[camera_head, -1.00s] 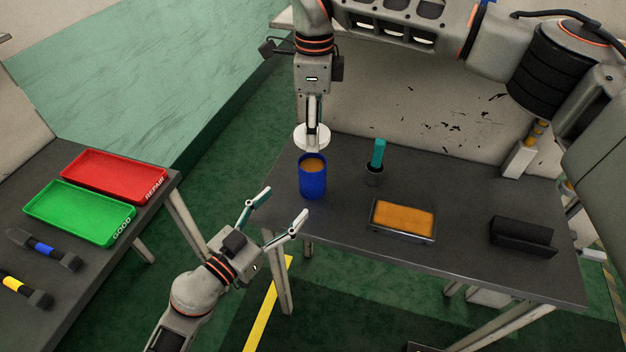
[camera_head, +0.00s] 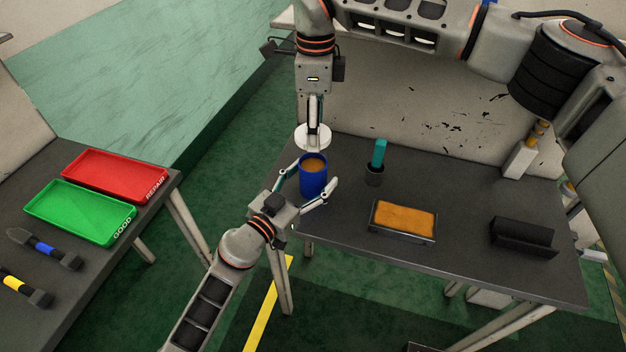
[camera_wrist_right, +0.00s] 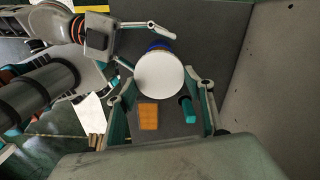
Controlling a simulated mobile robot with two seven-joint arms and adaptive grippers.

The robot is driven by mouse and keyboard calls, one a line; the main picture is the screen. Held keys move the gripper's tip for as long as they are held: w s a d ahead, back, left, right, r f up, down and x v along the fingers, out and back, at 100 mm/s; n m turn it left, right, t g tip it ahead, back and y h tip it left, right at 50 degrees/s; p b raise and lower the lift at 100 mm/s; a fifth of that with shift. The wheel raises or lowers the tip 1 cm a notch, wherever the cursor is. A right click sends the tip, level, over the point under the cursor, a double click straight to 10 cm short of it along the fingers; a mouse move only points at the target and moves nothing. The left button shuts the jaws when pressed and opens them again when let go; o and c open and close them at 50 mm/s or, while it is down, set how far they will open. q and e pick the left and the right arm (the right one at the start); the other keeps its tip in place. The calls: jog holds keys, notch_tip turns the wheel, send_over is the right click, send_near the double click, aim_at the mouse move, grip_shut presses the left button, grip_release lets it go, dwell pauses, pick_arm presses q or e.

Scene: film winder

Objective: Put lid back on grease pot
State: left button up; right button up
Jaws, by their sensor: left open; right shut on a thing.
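The blue grease pot (camera_head: 313,182) stands upright and uncovered on the dark table, with orange-brown grease inside. The white lid (camera_head: 305,137) is held just above and behind the pot by my right gripper (camera_head: 313,128), which is shut on it. In the right wrist view the round lid (camera_wrist_right: 160,78) sits between the fingers and hides most of the pot (camera_wrist_right: 159,46). My left gripper (camera_head: 310,184) is open, with a finger on either side of the pot near the table's left edge. I cannot tell whether its fingers touch the pot.
A teal-handled tool in a dark cup (camera_head: 374,178) stands right of the pot. An orange-filled tray (camera_head: 403,240) and a black holder (camera_head: 523,237) lie further right. Red (camera_head: 114,152) and green (camera_head: 40,190) trays sit on another table at left.

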pick_arm(q)
jog(key=c, duration=1.7)
pick_arm(e)
send_over(315, 167)
jog(key=shift+f, duration=2.5)
jog(key=shift+f, duration=0.9)
jog(key=shift+f, duration=0.55)
